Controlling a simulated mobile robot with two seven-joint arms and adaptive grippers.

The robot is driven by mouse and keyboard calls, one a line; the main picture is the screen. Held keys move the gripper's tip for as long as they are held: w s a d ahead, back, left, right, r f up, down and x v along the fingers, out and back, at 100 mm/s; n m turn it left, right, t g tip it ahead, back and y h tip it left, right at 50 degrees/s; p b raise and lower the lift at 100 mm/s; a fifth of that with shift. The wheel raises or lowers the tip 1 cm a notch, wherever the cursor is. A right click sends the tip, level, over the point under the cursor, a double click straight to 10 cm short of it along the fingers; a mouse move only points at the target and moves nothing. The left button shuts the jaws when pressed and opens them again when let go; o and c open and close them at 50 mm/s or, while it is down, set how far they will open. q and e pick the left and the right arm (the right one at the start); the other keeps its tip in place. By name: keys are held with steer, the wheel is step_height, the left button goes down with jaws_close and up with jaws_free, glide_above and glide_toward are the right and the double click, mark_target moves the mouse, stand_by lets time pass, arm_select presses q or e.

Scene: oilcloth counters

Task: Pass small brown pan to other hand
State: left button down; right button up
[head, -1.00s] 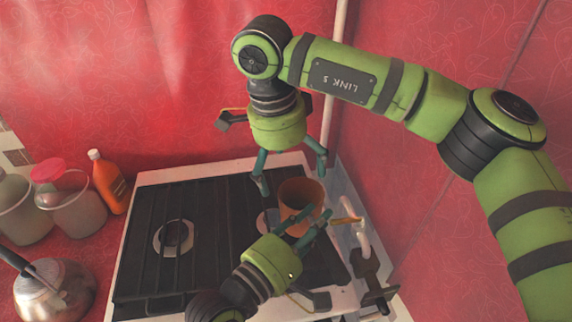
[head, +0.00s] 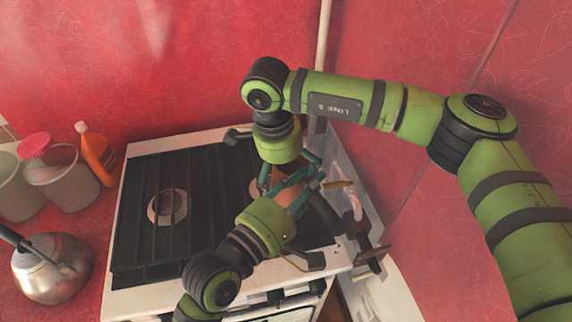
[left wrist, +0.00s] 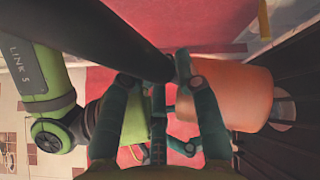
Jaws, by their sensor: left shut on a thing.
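The small brown pan (head: 286,192) is over the right side of the stove, mostly hidden behind the grippers in the head view. In the left wrist view its orange-brown bowl (left wrist: 235,97) is at the right. A dark handle (left wrist: 105,35) runs across the upper left there. My left gripper (head: 302,186) comes from below and is shut on the pan; the left wrist view shows its teal fingers (left wrist: 190,110) at the bowl's side near the handle. My right gripper (head: 290,169) points down from above, its fingers apart close to the pan; their contact with it is hidden.
The black-grated stove (head: 137,222) lies below. A metal kettle (head: 50,268), an orange bottle (head: 97,154) and pale canisters (head: 65,180) stand at left. A red wall (head: 440,60) and white pipe (head: 323,60) bound the back and right.

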arm_select(q)
steer(key=shift+w+a+r, duration=0.1)
steer(key=shift+a+r, duration=0.1)
steer(key=shift+r, duration=0.05)
arm_select(e)
steer(key=shift+d, duration=0.2)
jaws_close()
arm_select(q)
steer(key=shift+f, duration=0.1)
arm_select(e)
steer(key=shift+d, duration=0.1)
arm_select(q)
steer(key=shift+a, duration=0.1)
arm_select(e)
steer(key=shift+s+f, duration=0.1)
arm_select(q)
steer(key=c, duration=0.9)
jaws_free()
steer(key=shift+f, duration=0.1)
